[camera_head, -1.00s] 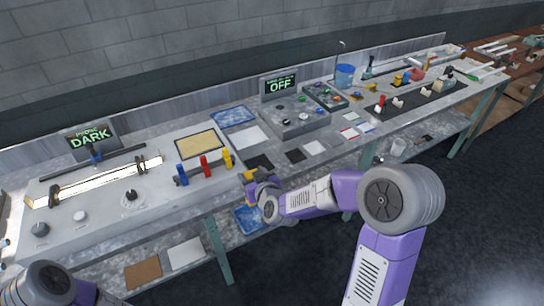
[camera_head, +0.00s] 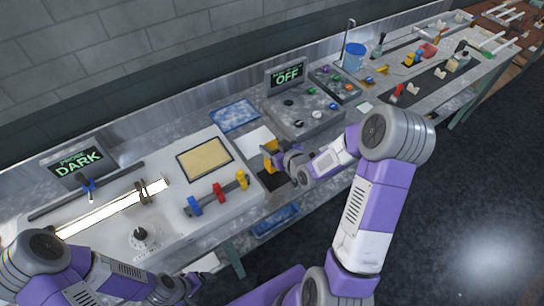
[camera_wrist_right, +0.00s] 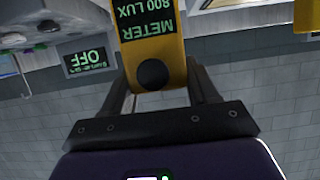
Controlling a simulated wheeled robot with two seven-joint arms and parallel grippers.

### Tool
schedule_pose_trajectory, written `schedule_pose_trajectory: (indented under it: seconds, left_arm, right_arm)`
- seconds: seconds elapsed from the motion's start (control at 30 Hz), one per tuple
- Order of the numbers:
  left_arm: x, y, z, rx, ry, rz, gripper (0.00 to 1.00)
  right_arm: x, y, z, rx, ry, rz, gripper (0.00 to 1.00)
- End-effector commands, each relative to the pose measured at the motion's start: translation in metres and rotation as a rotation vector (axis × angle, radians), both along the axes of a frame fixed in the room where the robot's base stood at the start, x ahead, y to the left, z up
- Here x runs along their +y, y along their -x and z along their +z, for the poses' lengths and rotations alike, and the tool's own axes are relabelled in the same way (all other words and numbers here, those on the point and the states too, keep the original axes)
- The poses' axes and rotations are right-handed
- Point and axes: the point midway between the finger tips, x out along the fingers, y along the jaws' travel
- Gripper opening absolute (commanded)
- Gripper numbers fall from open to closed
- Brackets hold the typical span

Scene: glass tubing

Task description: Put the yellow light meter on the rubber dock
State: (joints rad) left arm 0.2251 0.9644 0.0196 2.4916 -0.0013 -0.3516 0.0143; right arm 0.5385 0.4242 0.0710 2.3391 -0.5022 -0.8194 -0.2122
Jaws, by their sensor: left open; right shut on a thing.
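The yellow light meter (camera_head: 269,151) is upright in my right gripper (camera_head: 280,158), raised above the bench. In the right wrist view, the meter (camera_wrist_right: 176,62) sits between the two dark fingers of the gripper (camera_wrist_right: 155,88), its screen reading 800 LUX, upside down in that picture. A black square pad (camera_head: 270,184), which looks like the rubber dock, lies on the bench just below and in front of the meter, partly hidden by my right arm. My left gripper (camera_head: 168,292) is open and empty, low at the front of the bench; its fingertips are hard to make out.
A grey panel with blue, red and yellow handles (camera_head: 219,193) and a tan pad (camera_head: 204,158) stands left of the meter. A white sheet (camera_head: 255,138) lies behind it. A control box (camera_head: 305,113) with an OFF sign (camera_head: 286,75) stands behind right.

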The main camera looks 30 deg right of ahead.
Motion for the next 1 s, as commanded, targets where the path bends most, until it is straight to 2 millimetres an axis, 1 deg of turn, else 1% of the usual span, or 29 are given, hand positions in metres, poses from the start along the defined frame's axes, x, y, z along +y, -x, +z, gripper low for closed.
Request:
schedule_pose_trajectory:
  seconds: [0.17,0.3,0.4,0.7,0.87,0.9,0.97,1.0]
  left_arm:
    - [0.000,0.000,-0.001,-0.001,0.000,0.000,0.83]
    - [0.000,0.000,-0.002,-0.001,0.000,0.000,0.83]
    - [0.000,-0.001,-0.002,-0.001,0.000,0.000,0.83]
    - [0.000,-0.001,-0.002,-0.001,0.000,0.000,0.83]
    - [0.000,-0.001,-0.008,-0.001,0.000,0.000,0.83]
    - [0.000,-0.001,-0.007,-0.001,0.000,0.000,0.83]
    - [0.000,-0.001,-0.006,-0.001,0.000,0.000,0.83]
    - [0.000,-0.001,-0.006,-0.001,0.000,0.000,0.83]
  right_arm:
    - [0.000,-0.001,-0.016,-0.001,0.000,0.000,0.00]
    - [0.001,-0.001,-0.038,0.001,0.000,0.001,0.00]
    - [0.000,-0.001,-0.047,-0.001,0.000,0.000,0.00]
    - [0.000,-0.001,-0.048,-0.004,0.002,0.000,0.00]
    - [0.000,-0.001,-0.053,-0.004,0.002,0.001,0.00]
    - [0.000,-0.001,-0.053,-0.002,0.002,0.001,0.62]
    - [0.000,-0.001,-0.052,-0.002,0.002,0.001,0.71]
    - [0.000,-0.001,-0.052,-0.002,0.002,0.001,0.77]
